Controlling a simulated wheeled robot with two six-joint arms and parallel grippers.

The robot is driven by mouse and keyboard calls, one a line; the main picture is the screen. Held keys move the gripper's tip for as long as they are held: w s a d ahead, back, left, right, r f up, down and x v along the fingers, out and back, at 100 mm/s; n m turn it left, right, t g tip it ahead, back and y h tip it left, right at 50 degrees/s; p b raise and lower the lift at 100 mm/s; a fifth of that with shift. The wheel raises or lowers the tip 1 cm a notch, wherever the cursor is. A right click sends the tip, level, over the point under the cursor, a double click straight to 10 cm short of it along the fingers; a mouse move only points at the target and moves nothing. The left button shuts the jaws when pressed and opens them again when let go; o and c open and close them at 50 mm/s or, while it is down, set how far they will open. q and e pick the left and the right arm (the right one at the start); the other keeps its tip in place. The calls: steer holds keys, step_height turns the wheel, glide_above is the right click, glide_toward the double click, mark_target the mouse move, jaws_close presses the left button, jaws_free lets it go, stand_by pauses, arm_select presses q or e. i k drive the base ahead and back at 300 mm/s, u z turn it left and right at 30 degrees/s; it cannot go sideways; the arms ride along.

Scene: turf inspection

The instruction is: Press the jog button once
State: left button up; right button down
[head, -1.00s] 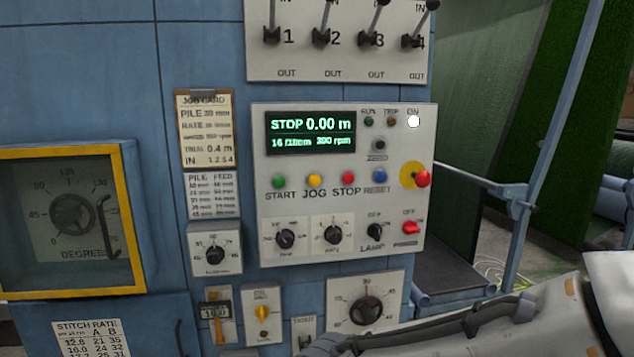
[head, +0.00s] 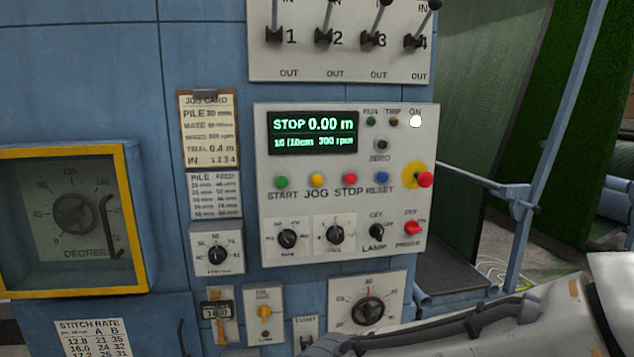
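The jog button (head: 317,180) is a small yellow button above the word JOG on the grey control panel (head: 300,255). A green start button (head: 281,182) is to its left and a red stop button (head: 349,178) to its right. The display (head: 313,133) reads STOP 0.00 m and 300 rpm. The white ON lamp (head: 416,121) is lit. One of my arms crosses the bottom right corner, below the panel and apart from the jog button. Neither gripper's fingers show.
A red emergency knob (head: 425,180) on a yellow disc sticks out at the panel's right. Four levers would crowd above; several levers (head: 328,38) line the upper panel. A yellow-framed dial box (head: 140,220) protrudes at left. The space before the buttons is clear.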

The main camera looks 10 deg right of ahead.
mark_target(316, 180)
steer(key=u, duration=1.05)
steer(key=i, duration=0.6)
steer(key=z, duration=1.75)
